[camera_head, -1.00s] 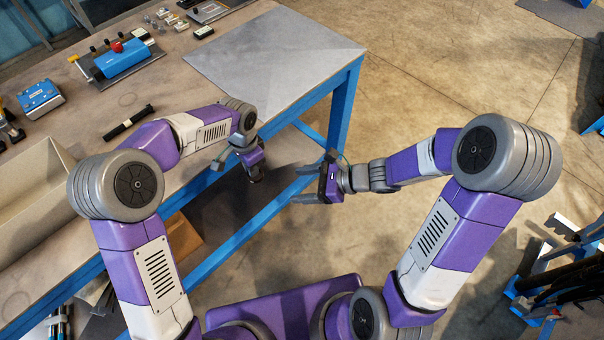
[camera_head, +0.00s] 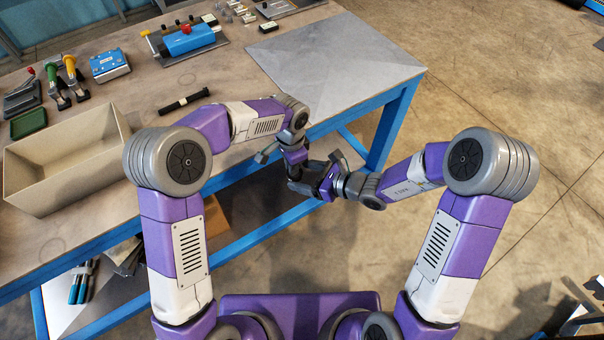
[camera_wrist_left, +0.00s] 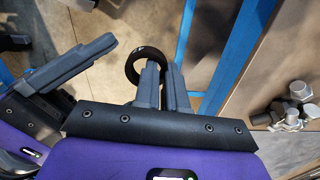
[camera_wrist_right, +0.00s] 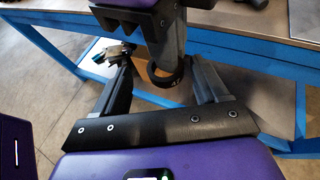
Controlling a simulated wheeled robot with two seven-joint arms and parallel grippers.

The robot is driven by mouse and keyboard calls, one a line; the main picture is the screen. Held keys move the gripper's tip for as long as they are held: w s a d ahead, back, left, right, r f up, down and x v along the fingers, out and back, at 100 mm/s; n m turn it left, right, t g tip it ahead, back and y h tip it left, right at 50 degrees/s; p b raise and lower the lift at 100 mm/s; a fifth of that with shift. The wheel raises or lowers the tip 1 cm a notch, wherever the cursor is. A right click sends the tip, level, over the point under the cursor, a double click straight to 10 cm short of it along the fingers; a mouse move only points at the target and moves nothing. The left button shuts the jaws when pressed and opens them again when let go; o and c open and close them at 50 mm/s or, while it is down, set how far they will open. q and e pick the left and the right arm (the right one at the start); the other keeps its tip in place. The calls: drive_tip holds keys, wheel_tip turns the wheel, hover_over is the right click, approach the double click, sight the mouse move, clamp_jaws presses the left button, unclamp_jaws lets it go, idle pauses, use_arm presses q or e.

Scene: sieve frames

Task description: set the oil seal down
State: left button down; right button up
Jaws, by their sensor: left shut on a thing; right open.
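The oil seal is a black ring (camera_wrist_left: 147,49) at the fingertips of my left gripper (camera_wrist_left: 164,68). The left gripper is shut on one side of it, and most of the ring stands out beyond the fingers. In the right wrist view the ring (camera_wrist_right: 168,79) hangs below the left fingers, between the spread fingers of my right gripper (camera_wrist_right: 160,66). The right gripper is open; I cannot tell whether it touches the ring. In the head view both grippers meet in front of the bench edge, and the seal is hard to make out there.
The workbench (camera_head: 215,72) has a bare grey plate (camera_head: 335,65) at its right end. A beige open bin (camera_head: 95,165), a black rod (camera_head: 184,102), a blue box (camera_head: 110,65) and a blue fixture (camera_head: 190,40) stand on it. A blue frame rail (camera_head: 270,229) runs below.

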drive_tip(key=shift+w+a+f, duration=0.2)
drive_tip(key=shift+a, duration=0.2)
drive_tip(key=c, duration=1)
use_arm(q)
drive_tip(key=c, duration=1.6)
unclamp_jaws()
drive_tip(key=shift+c, duration=0.2)
use_arm(e)
drive_tip(key=shift+s, duration=0.1)
drive_tip(key=shift+c, duration=0.6)
use_arm(q)
drive_tip(key=o, duration=0.5)
drive_tip(key=shift+d, duration=0.1)
use_arm(e)
drive_tip(key=shift+a, duration=0.1)
use_arm(q)
drive_tip(key=shift+d+r, duration=0.1)
drive_tip(key=shift+r, duration=0.05)
